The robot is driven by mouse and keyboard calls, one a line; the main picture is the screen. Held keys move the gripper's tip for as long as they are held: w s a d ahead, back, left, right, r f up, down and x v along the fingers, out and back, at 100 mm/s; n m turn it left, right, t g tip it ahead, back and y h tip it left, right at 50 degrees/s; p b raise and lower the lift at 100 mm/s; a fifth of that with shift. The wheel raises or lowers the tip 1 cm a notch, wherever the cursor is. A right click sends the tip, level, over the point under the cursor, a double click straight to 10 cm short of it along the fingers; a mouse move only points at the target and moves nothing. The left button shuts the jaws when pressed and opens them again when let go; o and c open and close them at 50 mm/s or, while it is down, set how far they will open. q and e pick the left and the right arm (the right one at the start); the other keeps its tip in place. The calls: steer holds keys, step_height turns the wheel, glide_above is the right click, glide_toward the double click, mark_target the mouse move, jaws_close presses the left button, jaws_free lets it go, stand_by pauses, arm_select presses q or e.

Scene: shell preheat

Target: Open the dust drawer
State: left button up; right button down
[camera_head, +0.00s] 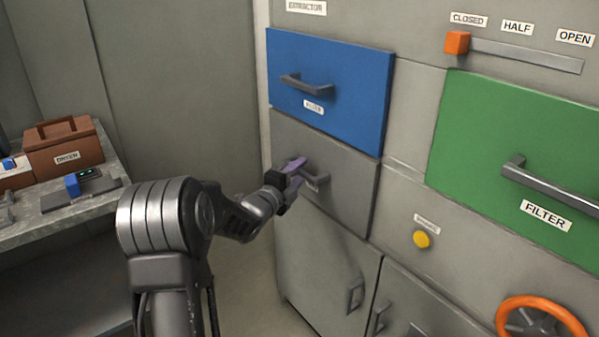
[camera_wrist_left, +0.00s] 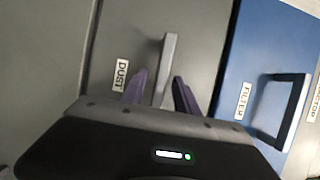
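The dust drawer (camera_head: 345,195) is a grey front below a blue filter drawer. It appears shut. Its grey bar handle (camera_head: 318,176) is partly hidden by my left gripper (camera_head: 296,172) in the head view. In the left wrist view, the drawer front carries a DUST label (camera_wrist_left: 121,75), and the handle (camera_wrist_left: 167,62) stands out from it. My left gripper's purple fingers (camera_wrist_left: 160,92) are apart, one on each side of the handle. A gap shows between the handle and the fingers, so they are not clamped on it. My right gripper is not in view.
The blue filter drawer (camera_head: 335,85) is directly above. A green filter panel (camera_head: 510,150), a yellow button (camera_head: 421,239), an orange wheel (camera_head: 541,318) and an orange slider (camera_head: 457,42) are to the right. A bench (camera_head: 60,222) with a brown case (camera_head: 63,146) stands left.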

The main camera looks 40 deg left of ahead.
arm_select(q)
steer(key=shift+w, duration=0.2)
steer(key=shift+c, duration=0.3)
jaws_close()
stand_by(1.0)
